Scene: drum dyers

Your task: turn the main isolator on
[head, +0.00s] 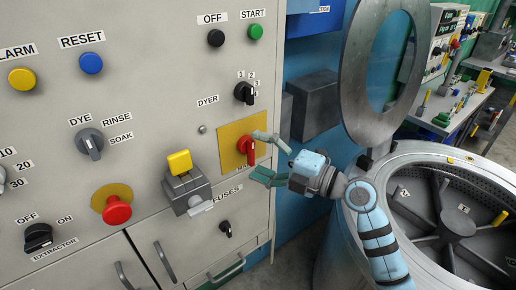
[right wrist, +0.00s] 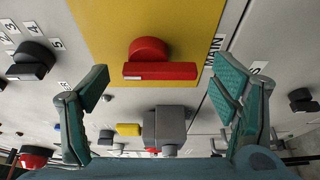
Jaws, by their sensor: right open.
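The main isolator is a red rotary knob (head: 248,149) on a square yellow plate (head: 230,155) on the grey control panel. In the head view its grip bar stands roughly upright. The label below the plate is mostly hidden by my gripper. In the right wrist view the red knob (right wrist: 150,62) shows its bar lying across the picture, with a white mark at its left end. My right gripper (head: 264,157) is open and empty in front of the plate. In the wrist view its fingers (right wrist: 163,78) stand either side of the knob, apart from it. My left gripper is not in view.
A grey block with a yellow top (head: 180,163) sticks out left of the plate. The black dyer selector (head: 244,93) is above, the fuses knob (head: 225,228) below, and a red mushroom button (head: 117,210) lower left. An open drum (head: 440,165) stands at right.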

